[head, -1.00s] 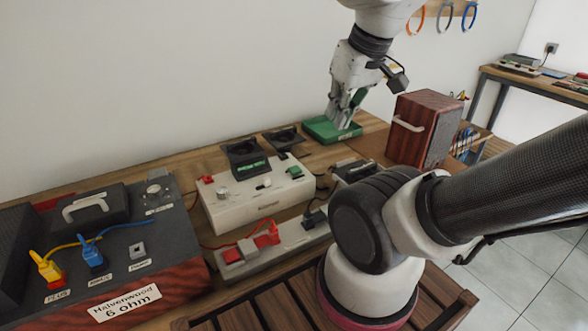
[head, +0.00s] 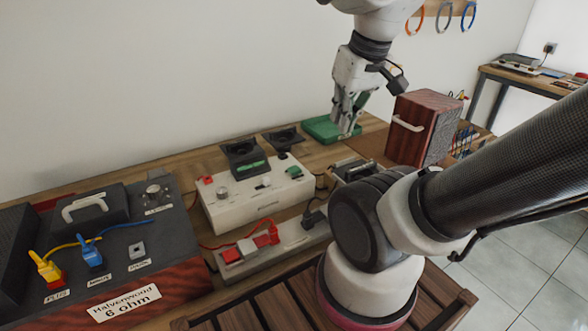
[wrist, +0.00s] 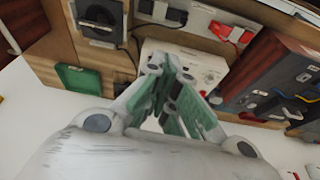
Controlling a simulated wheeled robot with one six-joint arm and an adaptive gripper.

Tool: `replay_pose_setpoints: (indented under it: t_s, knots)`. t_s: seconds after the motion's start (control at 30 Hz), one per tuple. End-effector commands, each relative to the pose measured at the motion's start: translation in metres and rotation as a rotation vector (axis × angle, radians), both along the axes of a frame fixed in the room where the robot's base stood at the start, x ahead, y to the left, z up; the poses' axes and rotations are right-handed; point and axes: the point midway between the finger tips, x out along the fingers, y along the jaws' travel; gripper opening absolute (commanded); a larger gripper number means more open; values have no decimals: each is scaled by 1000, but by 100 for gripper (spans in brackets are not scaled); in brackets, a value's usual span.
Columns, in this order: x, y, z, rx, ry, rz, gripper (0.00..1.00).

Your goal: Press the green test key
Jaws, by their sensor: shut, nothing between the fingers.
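The white bench unit (head: 255,203) stands in the middle of the bench in the head view. A green display (head: 252,168) shows further left. My gripper (head: 346,134) is shut and empty, pointing down by the green tray, behind and to the right of the unit and apart from the key. In the wrist view the closed fingers (wrist: 168,60) cover part of the white unit (wrist: 205,68); I cannot make out the key there.
The green tray (head: 322,129) lies at the back, with a dark red cabinet (head: 427,128) to its right. A power strip (head: 290,234) with a red plug runs in front of the unit. A large speaker-load box (head: 160,262) stands at the left.

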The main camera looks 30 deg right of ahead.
Motion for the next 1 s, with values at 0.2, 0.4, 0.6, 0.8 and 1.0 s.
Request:
replay_pose_setpoints:
  t_s: [0.2,0.4,0.6,0.8,1.0]
  knots:
    - [15,-23,-34,72,185,-161,0]
    - [39,-31,-68,250,327,-355,0]
    - [73,-32,-106,487,433,-572,0]
    - [127,-27,-137,763,477,-782,0]
    - [177,-12,-122,938,425,-851,0]
